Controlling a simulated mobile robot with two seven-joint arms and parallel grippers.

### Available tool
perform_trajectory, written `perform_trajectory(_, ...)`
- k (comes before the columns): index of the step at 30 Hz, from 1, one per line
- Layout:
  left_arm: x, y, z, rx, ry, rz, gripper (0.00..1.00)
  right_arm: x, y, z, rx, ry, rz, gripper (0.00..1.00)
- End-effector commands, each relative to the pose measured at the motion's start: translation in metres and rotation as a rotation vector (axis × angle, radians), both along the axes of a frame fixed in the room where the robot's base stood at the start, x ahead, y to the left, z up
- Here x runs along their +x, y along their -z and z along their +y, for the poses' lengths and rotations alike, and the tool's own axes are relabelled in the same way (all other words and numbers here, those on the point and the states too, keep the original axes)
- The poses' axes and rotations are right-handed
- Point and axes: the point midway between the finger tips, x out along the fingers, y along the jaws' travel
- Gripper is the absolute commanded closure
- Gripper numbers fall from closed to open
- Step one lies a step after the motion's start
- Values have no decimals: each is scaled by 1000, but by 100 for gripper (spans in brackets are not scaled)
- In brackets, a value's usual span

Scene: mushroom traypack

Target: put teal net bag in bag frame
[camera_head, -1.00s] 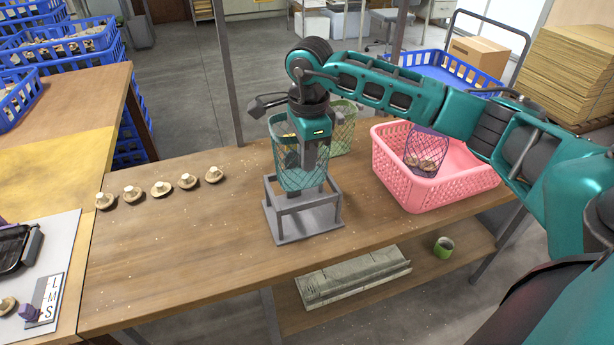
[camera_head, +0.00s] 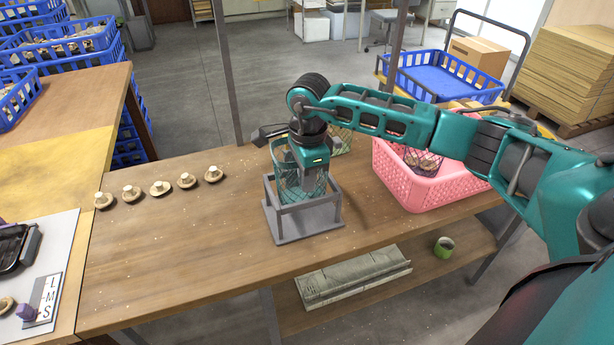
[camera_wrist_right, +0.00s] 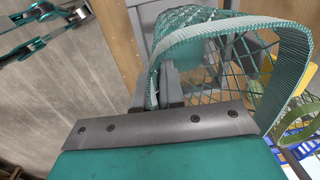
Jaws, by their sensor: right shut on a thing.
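The teal net bag (camera_head: 289,183) hangs from my right gripper (camera_head: 307,182) and sits between the upper bars of the grey bag frame (camera_head: 272,216). Its lower part is inside the frame and its rim stands above the top bars. In the right wrist view, the gripper (camera_wrist_right: 172,88) is shut on the rim band of the bag (camera_wrist_right: 230,24), and grey frame parts show behind it. The fingertips are partly hidden by the bag and frame in the head view.
A row of several mushrooms (camera_head: 160,188) lies left of the frame. A green net bag (camera_head: 341,138) stands behind it, partly hidden. A pink basket (camera_head: 440,190) holding a purple net bag with mushrooms stands right, under my right arm. Bare wood lies in front.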

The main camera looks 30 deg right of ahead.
Motion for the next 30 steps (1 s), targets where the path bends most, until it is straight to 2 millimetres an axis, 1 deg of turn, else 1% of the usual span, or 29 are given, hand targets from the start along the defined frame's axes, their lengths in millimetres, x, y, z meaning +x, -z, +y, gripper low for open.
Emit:
perform_trajectory(4, 0, 5, 0, 0, -1, -1, 70, 0, 6, 0, 0, 1, -1, 100)
perform_trajectory(8, 0, 4, 0, 0, -1, -1, 70, 0, 5, 0, 0, 1, -1, 100)
perform_trajectory(9, 0, 4, 0, 0, -1, -1, 70, 0, 5, 0, 0, 1, 0, 88)
perform_trajectory(16, 1, 4, 1, 0, -1, -2, 70, 0, 5, 0, 0, 1, 0, 66)
perform_trajectory(24, 1, 2, 1, 1, -2, -2, 70, 0, 3, 0, 0, 1, -1, 66)
perform_trajectory(26, 1, -1, 1, 1, -2, -2, 70, 0, -1, 0, 0, 1, -1, 66)
perform_trajectory(29, 1, -11, 1, 1, -2, -1, 70, 0, -12, 0, 0, 0, -1, 66)
perform_trajectory(30, 1, -8, 1, 0, -2, -3, 70, 1, -17, 0, 1, 0, -4, 66)
